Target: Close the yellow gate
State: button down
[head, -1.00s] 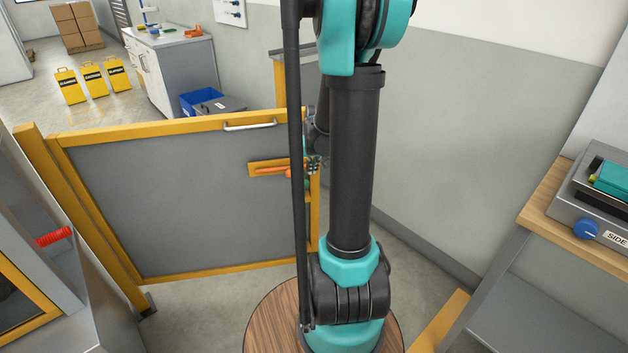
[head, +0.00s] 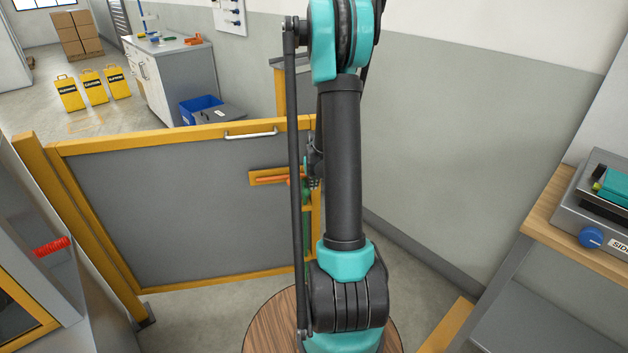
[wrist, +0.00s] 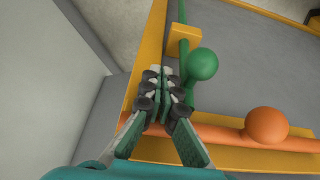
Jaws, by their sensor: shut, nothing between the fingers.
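The yellow gate (head: 190,137) stands across the left half of the head view, a yellow frame around a grey panel. A yellow post (head: 75,220) stands at its left end. Near its right end are an orange bar (head: 275,180) and a green vertical rod, partly behind my arm. My gripper (wrist: 160,76) is shut and empty, just left of the green knob. Whether it touches the rod is unclear.
A second yellow post (head: 280,95) stands behind the gate's right end, partly hidden by my arm. A bench with a grey device (head: 590,205) is at right, and a grey cabinet with a red coil (head: 52,246) at left. Yellow signs (head: 93,88) stand beyond the gate.

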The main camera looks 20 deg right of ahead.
jog(key=shift+x, duration=0.85)
